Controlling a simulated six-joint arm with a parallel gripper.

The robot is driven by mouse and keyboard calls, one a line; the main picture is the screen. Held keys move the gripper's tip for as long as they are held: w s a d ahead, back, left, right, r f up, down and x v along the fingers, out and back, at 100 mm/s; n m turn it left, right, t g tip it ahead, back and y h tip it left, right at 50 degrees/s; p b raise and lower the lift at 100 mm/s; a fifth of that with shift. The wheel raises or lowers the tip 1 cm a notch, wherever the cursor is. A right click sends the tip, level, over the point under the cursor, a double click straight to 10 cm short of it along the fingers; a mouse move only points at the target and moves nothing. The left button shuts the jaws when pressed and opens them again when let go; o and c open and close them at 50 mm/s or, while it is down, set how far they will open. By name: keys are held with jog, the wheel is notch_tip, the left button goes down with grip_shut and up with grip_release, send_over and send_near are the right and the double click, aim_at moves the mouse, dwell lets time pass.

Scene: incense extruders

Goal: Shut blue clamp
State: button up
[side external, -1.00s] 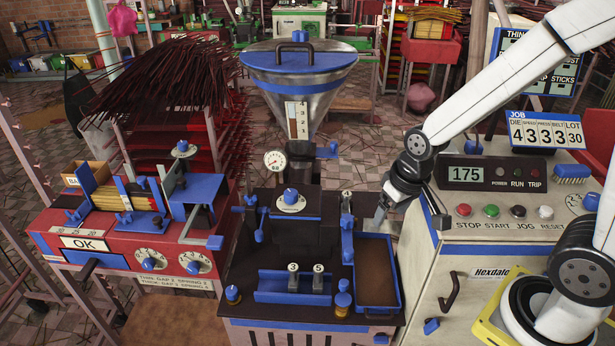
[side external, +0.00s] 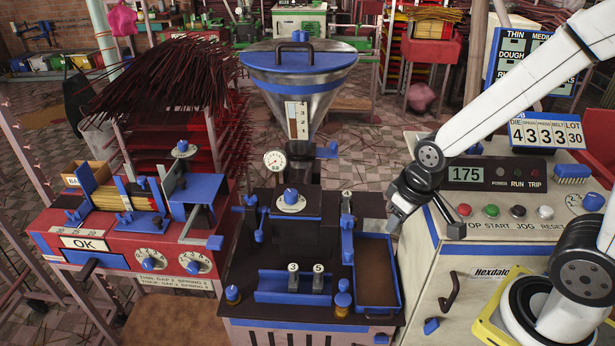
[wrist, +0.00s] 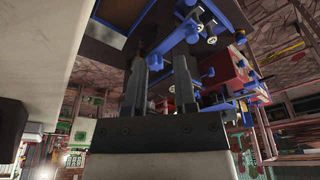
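The extruder's black die block (side external: 290,237) has blue clamp-like parts on both sides, one at its left (side external: 252,216) and one at its right (side external: 347,224). I cannot tell for certain which is the task's clamp, or whether either is fully shut. My gripper (side external: 394,221) is to the right of the right-hand blue part, above the right edge of the blue-rimmed tray, and apart from it. In the wrist view my gripper (wrist: 163,65) shows two dark fingers spread apart with nothing between them. Blue parts with round pale ends (wrist: 200,27) show beyond the fingertips.
A blue-rimmed tray (side external: 400,283) lies below my gripper. A blue rack (side external: 263,293) holds dies marked 3 and 5 in front. The control cabinet (side external: 480,262) with its buttons stands close on the right. The hopper (side external: 322,88) rises behind the die block.

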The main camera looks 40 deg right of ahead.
jog(key=shift+a+f+n, duration=0.1)
jog(key=shift+a+n, duration=0.2)
grip_shut()
jog(key=a+f+n+t+h, duration=0.2)
jog(key=a+n+h, duration=0.5)
jog(key=a+n, duration=1)
jog(key=f+n, duration=0.1)
jog(key=n, duration=0.5)
jog(key=shift+s+h, duration=0.25)
jog(key=shift+h, duration=0.15)
